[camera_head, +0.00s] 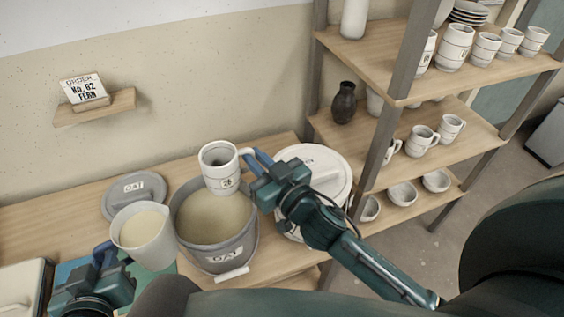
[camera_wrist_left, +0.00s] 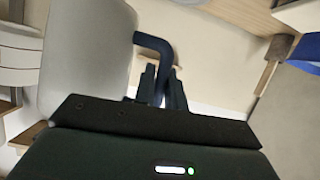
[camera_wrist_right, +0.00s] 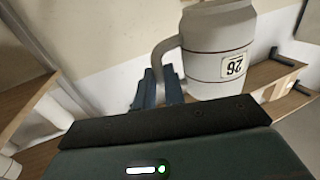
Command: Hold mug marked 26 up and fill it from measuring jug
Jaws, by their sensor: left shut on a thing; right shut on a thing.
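The white mug (camera_head: 219,168) is held up above the far rim of the OAT bucket in the head view. Its label reads 26 in the right wrist view (camera_wrist_right: 212,50). My right gripper (camera_head: 252,165) is shut on the mug's handle, at the mug's right. The measuring jug (camera_head: 143,232), pale and holding cream liquid, is left of the bucket. It also shows in the left wrist view (camera_wrist_left: 85,60). My left gripper (camera_head: 104,252) is shut on the jug's dark handle. Jug and mug are apart, and no stream shows between them. The mug's inside looks dark; its contents are unclear.
The OAT bucket (camera_head: 216,257) of cream glaze stands on the wooden table (camera_head: 50,223). A grey OAT lid (camera_head: 134,190) lies behind the jug. A white lidded bucket (camera_head: 327,167) is to the right, beside shelves of mugs and bowls. An order card (camera_head: 84,90) sits on the wall shelf.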

